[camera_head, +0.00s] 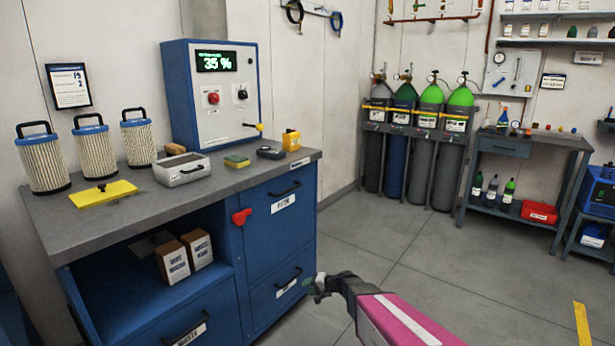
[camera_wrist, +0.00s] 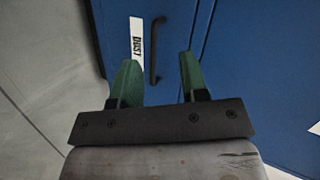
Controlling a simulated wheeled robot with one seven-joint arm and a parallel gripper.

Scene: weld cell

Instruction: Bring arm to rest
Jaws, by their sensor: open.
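My gripper (camera_head: 318,287) is at the lower middle of the head view, in front of the blue cabinet (camera_head: 262,238) near its right end. In the wrist view my gripper (camera_wrist: 158,80) shows two green fingers spread apart with nothing between them. Beyond the fingers is the blue cabinet front (camera_wrist: 240,70) with a dark bar handle (camera_wrist: 155,50) and a white label (camera_wrist: 136,42) reading "DUST". I cannot tell how far the fingertips are from the cabinet. My pink-and-white arm link enters from the bottom of the head view.
The grey worktop (camera_head: 110,215) carries filter cartridges (camera_head: 88,148), a metal tray (camera_head: 181,171) and a blue control box (camera_head: 212,95) reading 35 %. A red knob (camera_head: 241,217) sticks out of the cabinet front. Gas cylinders (camera_head: 420,145) stand at the back. The grey floor (camera_head: 400,245) on the right is clear.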

